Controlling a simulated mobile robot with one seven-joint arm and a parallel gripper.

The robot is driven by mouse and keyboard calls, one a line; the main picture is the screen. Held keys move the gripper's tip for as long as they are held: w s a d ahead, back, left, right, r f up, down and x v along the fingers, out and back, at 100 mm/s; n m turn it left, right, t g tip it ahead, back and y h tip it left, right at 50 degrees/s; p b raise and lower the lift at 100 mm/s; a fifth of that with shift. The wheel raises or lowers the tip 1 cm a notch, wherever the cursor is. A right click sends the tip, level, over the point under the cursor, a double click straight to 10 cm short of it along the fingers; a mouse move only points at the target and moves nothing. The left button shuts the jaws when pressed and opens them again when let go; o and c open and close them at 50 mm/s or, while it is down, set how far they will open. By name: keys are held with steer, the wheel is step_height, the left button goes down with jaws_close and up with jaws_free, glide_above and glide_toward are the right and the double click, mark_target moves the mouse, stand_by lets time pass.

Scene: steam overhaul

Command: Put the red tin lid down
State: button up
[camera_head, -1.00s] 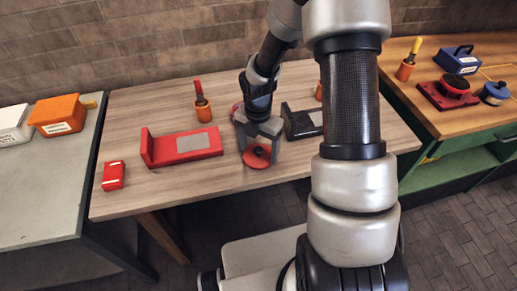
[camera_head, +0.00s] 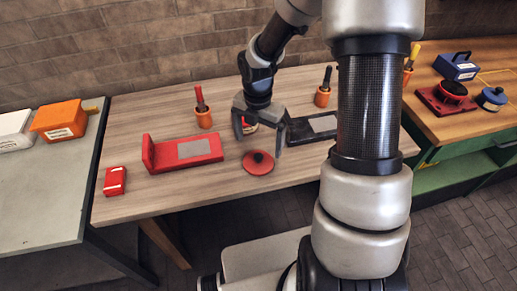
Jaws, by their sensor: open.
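The red tin lid (camera_head: 258,167), a flat red disc with a dark knob, lies on the wooden table (camera_head: 140,202) near its front edge. My gripper (camera_head: 259,143) is open and empty above and behind the lid, its two fingers pointing down and spread wide. A red and pale tin (camera_head: 249,124) shows partly behind the gripper; the rest of it is hidden.
A red L-shaped stand (camera_head: 184,152) is left of the lid, a black one (camera_head: 312,127) to the right, partly behind my arm. Orange pots with brushes (camera_head: 203,115) (camera_head: 322,95) stand behind. A small red box (camera_head: 115,181) lies at left. Table front-left is clear.

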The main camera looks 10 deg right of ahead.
step_height(320, 180, up, 5)
steer(key=shift+f, duration=0.1)
stand_by(0.5)
step_height(320, 180, up, 10)
steer(key=m+t+h+p, duration=0.1)
steer(key=m+p, duration=0.2)
steer(key=m, duration=0.2)
glide_above(259, 156)
steer(key=s, duration=0.2)
steer(key=s+r+m+t+y+p, duration=0.1)
steer(key=s+r+m+t+p, duration=0.3)
steer(key=s+r+m, duration=1.2)
step_height(259, 156, up, 3)
steer(key=m+p, duration=0.1)
steer(key=m, duration=0.5)
steer(key=shift+s+r+t, duration=0.15)
steer(key=shift+t, duration=0.15)
steer(key=shift+a, duration=0.1)
